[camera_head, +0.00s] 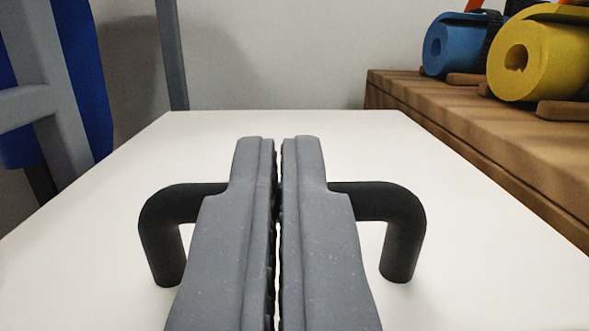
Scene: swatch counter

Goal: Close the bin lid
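The bin lid (375,140) is a flat white panel that fills most of the lower view and narrows toward a straight far edge. A black bar handle (403,235) with two bent legs stands on it. My gripper (277,140) is in front of the handle's middle and hides that part of the bar. Its two grey fingers are side by side with only a thin dark gap, and nothing shows held between them. The tips reach past the bar in the picture. I cannot tell whether they touch the handle. The bin body and the lid's hinge are not seen.
A wooden bench (450,105) runs along the right, with a blue roll (450,45) and a yellow roll (545,60) on it. A grey frame (50,90) with blue material (85,75) stands at the left. A plain pale wall (280,55) is behind.

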